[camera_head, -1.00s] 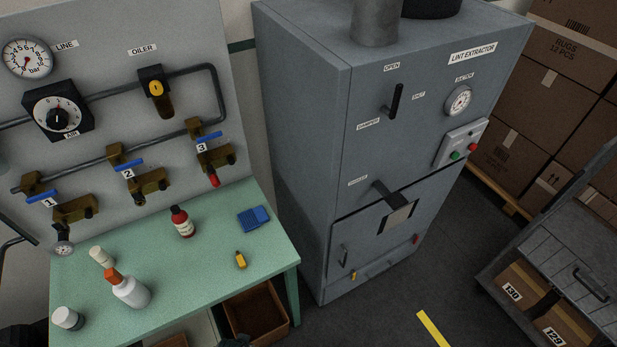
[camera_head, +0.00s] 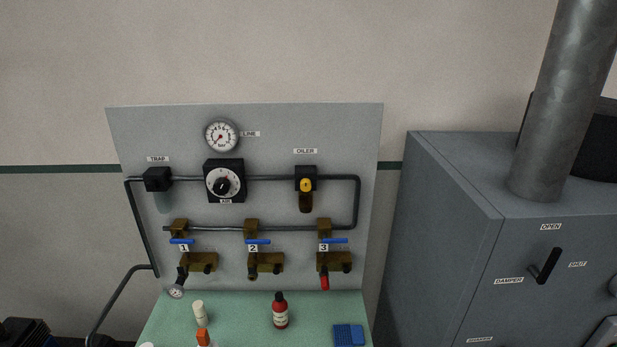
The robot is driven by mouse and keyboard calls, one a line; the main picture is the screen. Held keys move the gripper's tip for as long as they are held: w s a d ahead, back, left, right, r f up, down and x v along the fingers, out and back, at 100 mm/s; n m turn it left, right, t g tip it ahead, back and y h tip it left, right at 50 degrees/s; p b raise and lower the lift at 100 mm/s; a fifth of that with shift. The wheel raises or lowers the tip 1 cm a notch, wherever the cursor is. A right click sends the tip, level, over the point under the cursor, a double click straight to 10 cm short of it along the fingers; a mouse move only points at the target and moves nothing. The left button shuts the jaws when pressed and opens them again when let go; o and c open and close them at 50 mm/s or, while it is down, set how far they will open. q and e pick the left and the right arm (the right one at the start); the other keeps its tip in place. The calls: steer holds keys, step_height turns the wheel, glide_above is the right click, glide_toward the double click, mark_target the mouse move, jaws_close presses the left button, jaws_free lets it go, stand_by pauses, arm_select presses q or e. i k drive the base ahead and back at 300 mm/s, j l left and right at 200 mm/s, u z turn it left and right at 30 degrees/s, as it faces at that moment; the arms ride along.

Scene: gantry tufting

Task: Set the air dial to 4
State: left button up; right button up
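The air dial (camera_head: 224,181) is a round black knob on a white scale ring in a black square housing, labelled AIR. It sits on the grey wall panel (camera_head: 127,123), below the round LINE gauge (camera_head: 221,135). The scale numbers are too small to read, so I cannot tell its setting. The gauge has a red needle, and its reading is also too small to make out. Neither of my grippers is clearly in view, and nothing touches the dial.
A pipe links the TRAP (camera_head: 157,179), dial and OILER (camera_head: 305,185). Below are three blue-handled valves (camera_head: 258,242). The green bench (camera_head: 245,314) holds a red bottle (camera_head: 280,311), a cream bottle (camera_head: 200,313) and a blue block (camera_head: 348,335). The grey lint extractor (camera_head: 440,230) stands right.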

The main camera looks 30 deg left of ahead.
mark_target(221, 186)
steer(key=u, duration=1.4)
steer(key=j+z, duration=0.1)
